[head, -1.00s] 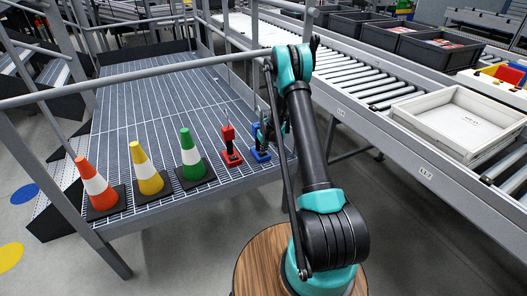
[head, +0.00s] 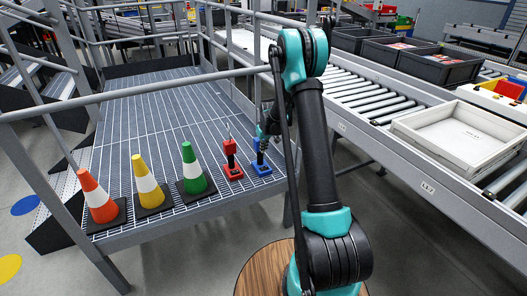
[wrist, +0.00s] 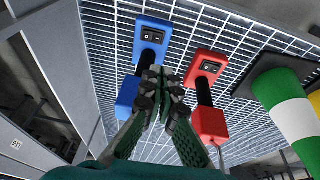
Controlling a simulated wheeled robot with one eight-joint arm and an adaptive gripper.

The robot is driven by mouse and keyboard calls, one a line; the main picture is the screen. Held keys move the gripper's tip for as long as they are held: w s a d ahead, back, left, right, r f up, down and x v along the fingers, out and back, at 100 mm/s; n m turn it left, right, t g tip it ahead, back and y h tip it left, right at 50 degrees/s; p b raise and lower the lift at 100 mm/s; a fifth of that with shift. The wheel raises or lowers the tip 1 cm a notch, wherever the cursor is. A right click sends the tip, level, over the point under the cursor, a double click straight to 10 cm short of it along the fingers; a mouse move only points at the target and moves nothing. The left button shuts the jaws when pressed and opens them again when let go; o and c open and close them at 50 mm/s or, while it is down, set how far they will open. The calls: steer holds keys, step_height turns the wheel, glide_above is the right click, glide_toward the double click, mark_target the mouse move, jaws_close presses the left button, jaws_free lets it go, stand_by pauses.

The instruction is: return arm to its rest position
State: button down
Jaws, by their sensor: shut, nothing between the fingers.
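My arm reaches up and over the catwalk's near edge in the head view, with its elbow high at the conveyor's side. My gripper (wrist: 158,88) is shut and empty in the wrist view. It is in front of and between a blue device (wrist: 150,38) and a red device (wrist: 205,66), each a block with a dark shaft and a switch plate.
An orange cone (head: 97,200), a yellow cone (head: 147,184) and a green cone (head: 194,170) stand in a row left of the devices. A grey rail (head: 120,95) crosses above the catwalk (head: 150,120). A roller conveyor (head: 365,100) with a white tray (head: 409,129) runs at right.

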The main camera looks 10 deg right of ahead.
steer(key=s+d+r+m, duration=0.1)
steer(key=s+r, duration=0.5)
steer(key=s, duration=0.4)
steer(key=s+d+r+m, duration=0.1)
steer(key=s+r, duration=0.6)
steer(key=s, duration=0.2)
steer(key=s+d+f+m, duration=0.1)
steer(key=s+d, duration=0.1)
steer(key=s, duration=2.2)
steer(key=shift+m+t+h, duration=0.4)
